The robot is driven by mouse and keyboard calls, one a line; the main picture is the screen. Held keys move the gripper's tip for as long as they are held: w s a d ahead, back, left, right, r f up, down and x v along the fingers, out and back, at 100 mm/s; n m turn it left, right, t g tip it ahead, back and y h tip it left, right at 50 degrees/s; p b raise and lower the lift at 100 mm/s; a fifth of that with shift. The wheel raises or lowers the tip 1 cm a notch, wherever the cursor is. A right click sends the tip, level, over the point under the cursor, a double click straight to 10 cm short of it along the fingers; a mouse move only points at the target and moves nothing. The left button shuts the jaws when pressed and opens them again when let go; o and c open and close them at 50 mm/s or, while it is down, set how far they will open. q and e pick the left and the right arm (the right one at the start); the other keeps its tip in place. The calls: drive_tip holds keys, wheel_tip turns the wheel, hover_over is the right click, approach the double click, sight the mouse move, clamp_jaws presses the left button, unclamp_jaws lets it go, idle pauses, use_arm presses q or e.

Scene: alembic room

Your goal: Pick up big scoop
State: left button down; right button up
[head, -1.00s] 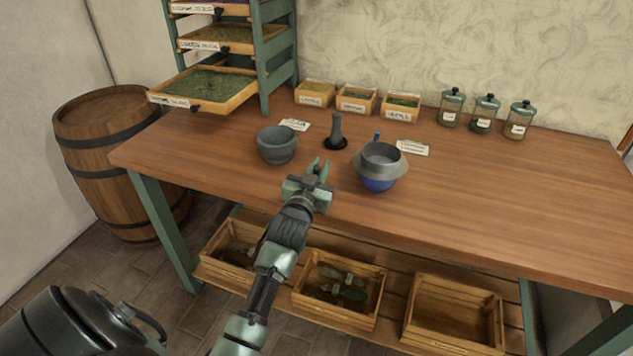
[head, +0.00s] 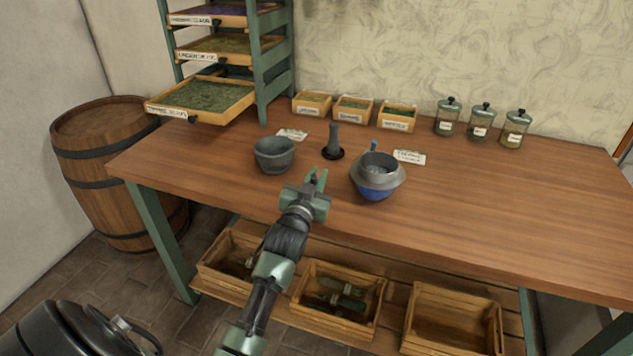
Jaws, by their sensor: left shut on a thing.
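My left gripper (head: 316,181) is above the table's front edge, between the grey mortar and the blue bowl. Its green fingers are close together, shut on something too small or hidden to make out. No big scoop can be told for certain. Several green-handled tools (head: 343,300), possibly scoops, lie in the middle crate below the table, well below the gripper. My right gripper is not in view.
On the table (head: 480,210) stand a mortar (head: 274,155), a pestle (head: 333,140), a blue bowl (head: 374,190) under a grey rimmed vessel (head: 392,176), herb boxes (head: 352,110) and jars (head: 481,122). The right crate (head: 452,322) looks empty. A barrel (head: 108,175) stands left.

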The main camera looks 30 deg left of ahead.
use_arm(q)
wheel_tip(320, 180, up, 20)
drive_tip(key=p, duration=0.1)
idle(0.7)
